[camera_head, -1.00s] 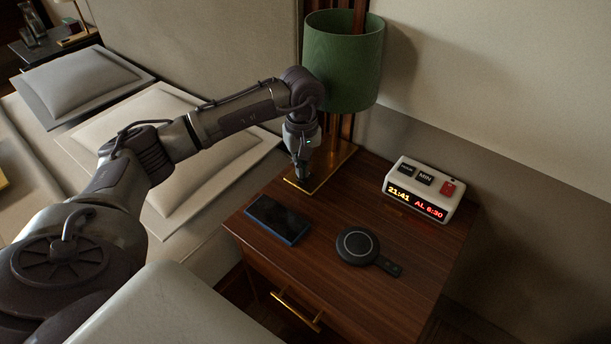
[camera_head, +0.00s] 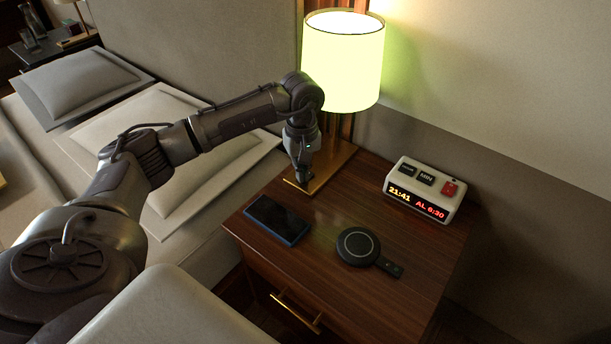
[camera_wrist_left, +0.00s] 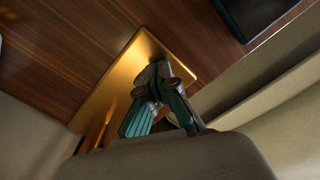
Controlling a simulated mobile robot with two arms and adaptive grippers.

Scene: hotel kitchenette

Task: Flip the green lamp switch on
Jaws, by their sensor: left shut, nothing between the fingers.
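The green lamp (camera_head: 342,62) stands at the back of the nightstand, and its shade now glows bright yellow-green. Its brass base (camera_head: 326,172) sits flat on the wood and also shows in the left wrist view (camera_wrist_left: 122,72). My left gripper (camera_head: 304,184) points down at the front of the brass base, with its fingers shut and nothing between them. In the left wrist view the fingertips (camera_wrist_left: 156,72) are over or against the base. The switch itself is hidden behind the fingers, and I cannot tell whether they touch it. My right gripper is not in view.
On the nightstand (camera_head: 400,240) lie a dark phone (camera_head: 277,219), a round black charging pad (camera_head: 358,246) and a white alarm clock (camera_head: 422,189). A bed with pillows (camera_head: 160,140) is at the left.

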